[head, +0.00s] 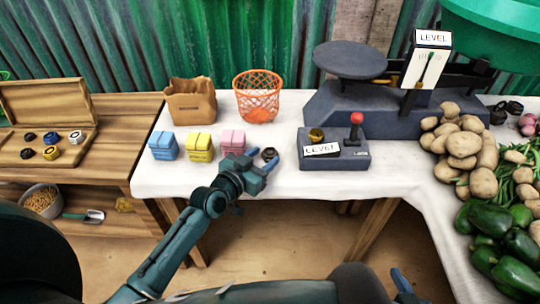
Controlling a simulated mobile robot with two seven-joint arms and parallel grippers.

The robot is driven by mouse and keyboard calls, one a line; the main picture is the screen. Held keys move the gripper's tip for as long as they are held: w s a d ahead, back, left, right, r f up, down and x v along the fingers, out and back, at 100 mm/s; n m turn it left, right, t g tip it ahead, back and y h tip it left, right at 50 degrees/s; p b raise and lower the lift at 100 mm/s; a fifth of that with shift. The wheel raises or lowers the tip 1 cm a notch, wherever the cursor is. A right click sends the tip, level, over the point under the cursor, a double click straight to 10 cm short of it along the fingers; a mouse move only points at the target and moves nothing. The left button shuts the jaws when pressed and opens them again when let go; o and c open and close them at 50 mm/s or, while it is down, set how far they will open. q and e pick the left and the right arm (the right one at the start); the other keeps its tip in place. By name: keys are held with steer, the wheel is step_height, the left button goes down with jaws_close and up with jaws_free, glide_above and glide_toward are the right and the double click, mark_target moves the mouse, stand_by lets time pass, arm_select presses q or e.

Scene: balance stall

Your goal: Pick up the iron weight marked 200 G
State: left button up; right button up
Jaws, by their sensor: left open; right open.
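Several small weights with dark, blue, yellow and pale tops sit in the open wooden box (48,148) at the far left; their markings are too small to read. A small dark round piece (269,154), which looks like an iron weight, lies on the white cloth; I cannot read any mark on it. My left gripper (258,172) is open at the cloth's front edge, just in front of this dark piece. I cannot tell if they touch. My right gripper (403,283) shows only in part at the bottom edge, low and away from the table, and is open.
Blue (164,147), yellow (200,148) and pink (233,142) packets stand left of the dark piece. A small grey device (333,158) with a red knob stands to its right. Behind are a paper bag (190,103), an orange basket (257,98) and a large scale (350,105).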

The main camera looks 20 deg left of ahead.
arm_select(q)
steer(key=shift+w+d+f, duration=0.1)
steer(key=shift+w+d, duration=0.15)
steer(key=shift+w, duration=0.45)
steer(key=shift+c, duration=0.5)
steer(key=c, duration=0.7)
steer(key=shift+c, duration=0.4)
